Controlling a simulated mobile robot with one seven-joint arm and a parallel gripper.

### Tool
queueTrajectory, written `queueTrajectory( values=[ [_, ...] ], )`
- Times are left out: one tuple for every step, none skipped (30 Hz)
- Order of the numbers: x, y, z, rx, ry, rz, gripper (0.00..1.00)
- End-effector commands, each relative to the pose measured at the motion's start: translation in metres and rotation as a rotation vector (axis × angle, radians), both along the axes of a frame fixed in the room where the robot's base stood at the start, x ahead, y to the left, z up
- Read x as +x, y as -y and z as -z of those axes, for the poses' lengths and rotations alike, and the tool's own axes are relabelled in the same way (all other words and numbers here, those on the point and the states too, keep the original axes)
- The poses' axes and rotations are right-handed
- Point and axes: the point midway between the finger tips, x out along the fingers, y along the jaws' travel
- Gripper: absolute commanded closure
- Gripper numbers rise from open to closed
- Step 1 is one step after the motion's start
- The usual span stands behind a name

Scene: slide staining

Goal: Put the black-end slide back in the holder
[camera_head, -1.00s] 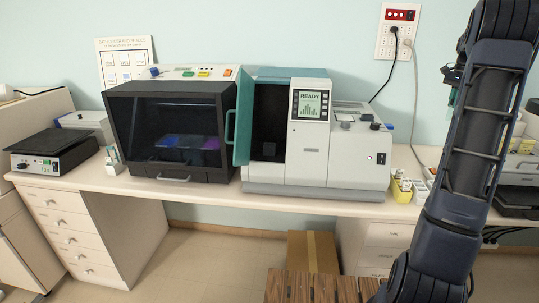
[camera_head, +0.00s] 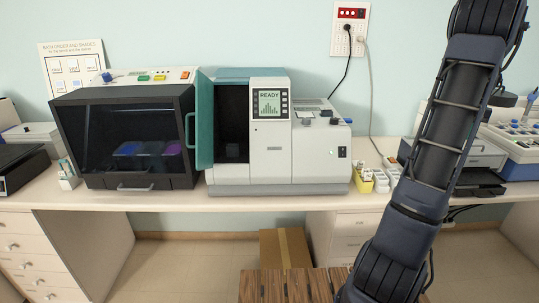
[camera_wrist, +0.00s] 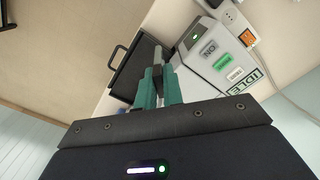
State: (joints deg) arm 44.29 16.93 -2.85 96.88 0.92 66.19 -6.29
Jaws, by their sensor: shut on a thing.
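My gripper (camera_wrist: 159,84) shows in the wrist view, its two teal fingers close together on a thin greyish piece, apparently the slide (camera_wrist: 158,57). The gripper is out of frame in the head view, where only my dark arm shows at the right. A small white stand with thin upright pieces (camera_head: 67,178), perhaps the slide holder, is on the bench left of the dark-windowed machine. The gripper's distance from it cannot be told.
The dark-windowed machine (camera_head: 130,140) and the grey machine with a READY screen (camera_head: 275,160) fill the bench's middle. The grey machine's teal door (camera_head: 204,120) stands open. A yellow tub (camera_head: 364,183) and small white containers (camera_head: 390,172) are to its right. A wooden-topped surface (camera_head: 285,286) is low in front.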

Motion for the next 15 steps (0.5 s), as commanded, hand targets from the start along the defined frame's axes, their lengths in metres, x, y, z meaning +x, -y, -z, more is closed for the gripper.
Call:
queueTrajectory(
  values=[
    [-0.003,0.001,0.001,0.0,0.0,-0.016,1.0],
    [-0.003,0.0,0.001,0.0,0.0,-0.031,1.0],
    [-0.001,-0.004,0.0,-0.001,0.001,-0.054,1.0],
    [0.003,-0.008,-0.001,-0.001,0.001,-0.076,1.0],
    [0.006,-0.011,-0.002,-0.001,0.001,-0.088,1.0],
    [0.01,-0.015,-0.004,-0.001,0.001,-0.103,1.0],
    [0.013,-0.018,-0.005,-0.001,0.001,-0.113,1.0],
    [0.015,-0.021,-0.007,-0.001,0.001,-0.124,1.0],
    [0.02,-0.026,-0.009,0.0,0.0,-0.139,1.0],
    [0.023,-0.03,-0.01,0.0,0.0,-0.151,1.0],
    [0.026,-0.034,-0.012,0.0,0.0,-0.162,1.0],
    [0.031,-0.039,-0.014,0.0,0.0,-0.177,1.0],
    [0.034,-0.043,-0.016,0.0,0.0,-0.189,1.0],
    [0.038,-0.048,-0.018,-0.001,0.001,-0.202,1.0],
    [0.043,-0.054,-0.02,-0.001,0.001,-0.219,1.0]
  ],
)
